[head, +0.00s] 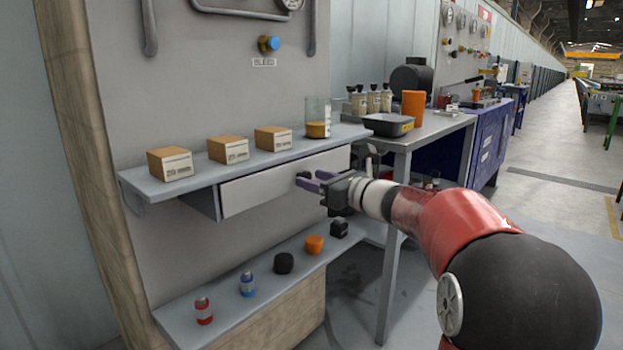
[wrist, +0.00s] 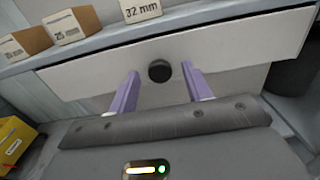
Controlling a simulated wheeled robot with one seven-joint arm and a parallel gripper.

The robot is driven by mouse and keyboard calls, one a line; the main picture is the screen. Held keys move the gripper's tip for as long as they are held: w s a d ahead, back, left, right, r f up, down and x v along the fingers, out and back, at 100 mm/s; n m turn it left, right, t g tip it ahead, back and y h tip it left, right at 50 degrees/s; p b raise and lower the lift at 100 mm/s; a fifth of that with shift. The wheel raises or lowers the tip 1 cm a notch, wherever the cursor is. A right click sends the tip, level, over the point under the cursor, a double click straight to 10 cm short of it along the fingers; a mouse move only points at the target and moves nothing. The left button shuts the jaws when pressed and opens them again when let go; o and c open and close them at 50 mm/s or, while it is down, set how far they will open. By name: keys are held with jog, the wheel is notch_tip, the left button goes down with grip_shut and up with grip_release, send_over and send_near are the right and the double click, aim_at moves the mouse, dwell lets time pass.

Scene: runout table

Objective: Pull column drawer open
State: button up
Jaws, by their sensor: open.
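The column drawer (head: 270,187) is a white front under the grey shelf, and it looks shut or nearly so. Its dark round knob (head: 303,176) is near the right half of the front. In the wrist view the drawer front (wrist: 225,50) spans the picture and the knob (wrist: 159,71) sits between and beyond the fingertips. My gripper (head: 308,181) is open, with its purple fingers pointing at the knob. In the wrist view my gripper (wrist: 160,76) has one finger on each side of the knob, without visible contact.
The shelf (head: 195,178) above carries several cardboard boxes (head: 228,149) and a beaker (head: 318,118). A lower shelf (head: 225,313) holds small bottles (head: 247,284), knobs and a black block. A metal bench (head: 425,133) with a tray (head: 388,124) stands to the right.

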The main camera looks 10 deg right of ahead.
jog(key=shift+w+a, duration=0.45)
jog(key=shift+w, duration=0.15)
grip_shut()
jog(key=shift+s, duration=0.1)
